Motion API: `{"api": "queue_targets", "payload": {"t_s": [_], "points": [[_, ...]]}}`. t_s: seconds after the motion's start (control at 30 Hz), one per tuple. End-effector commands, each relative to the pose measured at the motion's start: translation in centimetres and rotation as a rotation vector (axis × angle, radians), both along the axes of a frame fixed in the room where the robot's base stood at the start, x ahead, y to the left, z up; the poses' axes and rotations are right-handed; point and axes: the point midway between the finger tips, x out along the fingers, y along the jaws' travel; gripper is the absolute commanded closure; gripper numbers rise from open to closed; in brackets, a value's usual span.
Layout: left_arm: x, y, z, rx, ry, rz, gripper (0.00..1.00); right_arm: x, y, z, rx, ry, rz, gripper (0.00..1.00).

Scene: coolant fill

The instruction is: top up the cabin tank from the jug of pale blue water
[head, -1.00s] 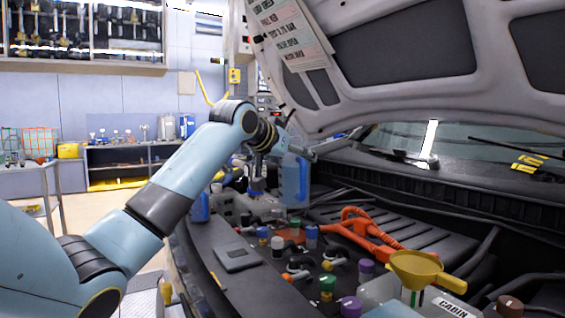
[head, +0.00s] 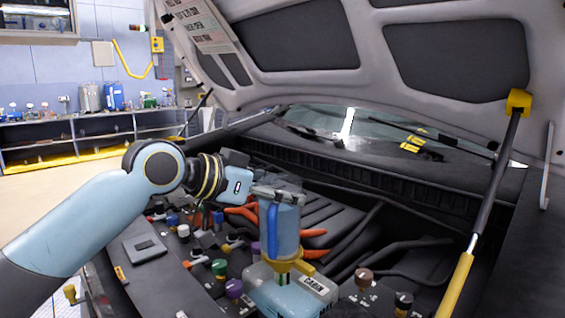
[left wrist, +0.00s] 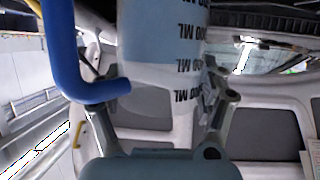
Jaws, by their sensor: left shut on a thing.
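The clear jug (head: 286,230) of pale blue water with a blue handle looks about upright in the head view. My left gripper (head: 278,193) is shut on the jug near its top. The yellow funnel (head: 289,267) stands in the pale tank labelled CABIN (head: 290,298), directly below the jug in the picture. The jug's lower part overlaps the funnel, so I cannot tell whether they touch. The left wrist view shows the jug wall (left wrist: 160,45) with ML marks and the blue handle (left wrist: 68,50) close up. My right gripper is not in view.
Coloured caps, including green (head: 219,267) and purple (head: 234,288), stand left of the tank. Brown (head: 364,277) and black (head: 403,299) caps are at its right. An orange-red part (head: 312,253) lies behind the jug. The raised hood (head: 290,85) hangs above, with a prop strut (head: 482,190) at right.

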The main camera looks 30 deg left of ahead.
Motion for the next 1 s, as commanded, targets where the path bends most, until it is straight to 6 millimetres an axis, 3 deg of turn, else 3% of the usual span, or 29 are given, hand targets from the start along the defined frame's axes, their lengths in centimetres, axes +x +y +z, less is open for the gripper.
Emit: {"api": "queue_targets", "payload": {"t_s": [0.27,0.67,1.0], "points": [[-0.2,0.0,-0.2,-0.032,0.078,0.001,0.8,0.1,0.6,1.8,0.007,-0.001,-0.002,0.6],[-0.1,0.0,-1.1,-0.153,0.392,0.002,0.8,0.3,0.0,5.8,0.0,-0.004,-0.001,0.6],[-0.3,0.0,-1.8,-0.159,0.412,0.001,0.8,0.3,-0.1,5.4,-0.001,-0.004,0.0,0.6]]}}
